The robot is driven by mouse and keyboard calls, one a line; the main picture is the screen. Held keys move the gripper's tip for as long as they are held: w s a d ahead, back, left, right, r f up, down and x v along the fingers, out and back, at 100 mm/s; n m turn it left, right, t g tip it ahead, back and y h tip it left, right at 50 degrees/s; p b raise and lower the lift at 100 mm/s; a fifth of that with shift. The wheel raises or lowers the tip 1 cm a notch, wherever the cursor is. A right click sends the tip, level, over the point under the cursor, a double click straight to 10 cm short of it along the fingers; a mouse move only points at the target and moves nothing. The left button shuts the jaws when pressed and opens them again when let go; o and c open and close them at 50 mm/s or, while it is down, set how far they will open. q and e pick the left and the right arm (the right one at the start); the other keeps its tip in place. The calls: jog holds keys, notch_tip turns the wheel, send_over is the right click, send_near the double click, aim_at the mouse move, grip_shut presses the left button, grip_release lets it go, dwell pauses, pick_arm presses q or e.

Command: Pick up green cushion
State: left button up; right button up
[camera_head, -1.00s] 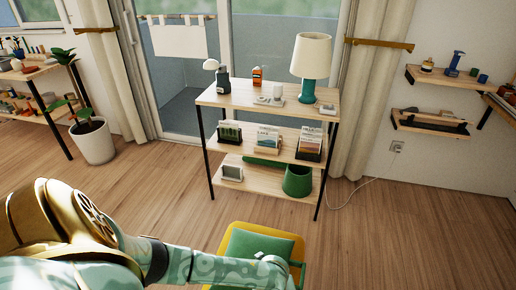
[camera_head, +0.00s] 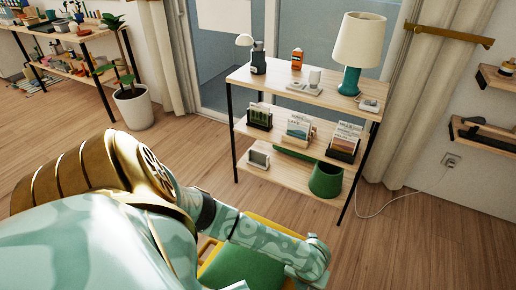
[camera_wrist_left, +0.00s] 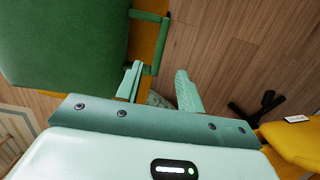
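The green cushion (camera_head: 243,270) lies on a yellow seat (camera_head: 209,252) at the bottom of the head view, partly hidden by my left arm and cut off by the frame. In the left wrist view the cushion (camera_wrist_left: 65,40) fills the upper left, with a green loop handle (camera_wrist_left: 163,45) standing out from its side over the yellow seat edge. My left gripper (camera_wrist_left: 159,72) is open beside the cushion. Its left finger is close to the handle's lower end; I cannot tell whether they touch. Nothing clearly lies between the fingers. My right gripper is not in view.
A wooden shelf (camera_head: 270,88) with a lamp (camera_head: 357,52) and small items stands beyond the seat. A potted plant (camera_head: 133,105) is at the left. Another yellow thing (camera_wrist_left: 290,143) and a dark stand (camera_wrist_left: 255,105) are right of my gripper. Wood floor is open around.

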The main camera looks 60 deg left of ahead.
pick_arm(q)
jog(key=f, duration=0.1)
jog(key=f+b, duration=0.1)
jog(key=f, duration=0.2)
jog(key=shift+w+a+f+b, duration=0.1)
jog(key=shift+w+f+b, duration=0.15)
jog(key=shift+b, duration=0.15)
jog(key=shift+f, duration=0.35)
notch_tip(320, 180, down, 3)
jog(key=b, duration=0.2)
jog(key=shift+a+b, duration=0.15)
jog(key=shift+b, duration=0.25)
jog(key=shift+w+a+f+b, duration=0.15)
jog(key=shift+f+b, duration=0.25)
jog(key=shift+f, duration=0.2)
jog(key=shift+w+d+f+b, duration=0.1)
jog(key=shift+w+f+b, duration=0.05)
jog(key=shift+f+b, duration=0.35)
jog(key=shift+a, duration=0.1)
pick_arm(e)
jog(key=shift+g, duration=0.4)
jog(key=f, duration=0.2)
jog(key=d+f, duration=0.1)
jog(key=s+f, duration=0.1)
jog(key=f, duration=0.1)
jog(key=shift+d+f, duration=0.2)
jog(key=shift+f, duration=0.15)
pick_arm(q)
jog(key=shift+r, duration=0.1)
grip_shut()
